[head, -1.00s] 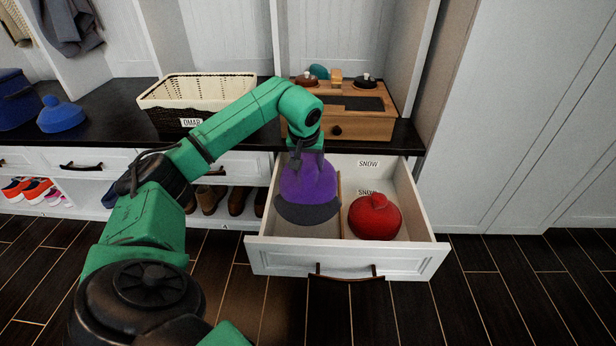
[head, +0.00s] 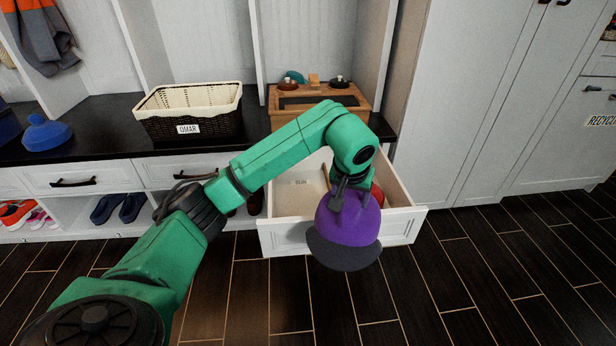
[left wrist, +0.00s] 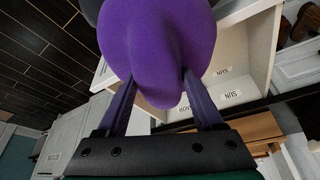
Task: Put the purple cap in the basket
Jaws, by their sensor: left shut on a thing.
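The purple cap (head: 348,222) with a dark grey brim hangs from my left gripper (head: 340,192), in front of and above the open drawer's front. In the left wrist view the purple cap (left wrist: 158,45) fills the top middle, with its fabric pinched between the two fingers of my left gripper (left wrist: 158,98). The basket (head: 190,112), dark woven with a cream liner and an "OMAR" label, stands on the black bench top, left of and beyond the cap. My right gripper does not show.
The open white drawer (head: 284,236) juts out below the bench. A red hat (head: 377,195) in it is mostly hidden. A wooden box (head: 360,105) stands right of the basket, and a blue hat (head: 46,132) lies to its left. Dark floor in front is clear.

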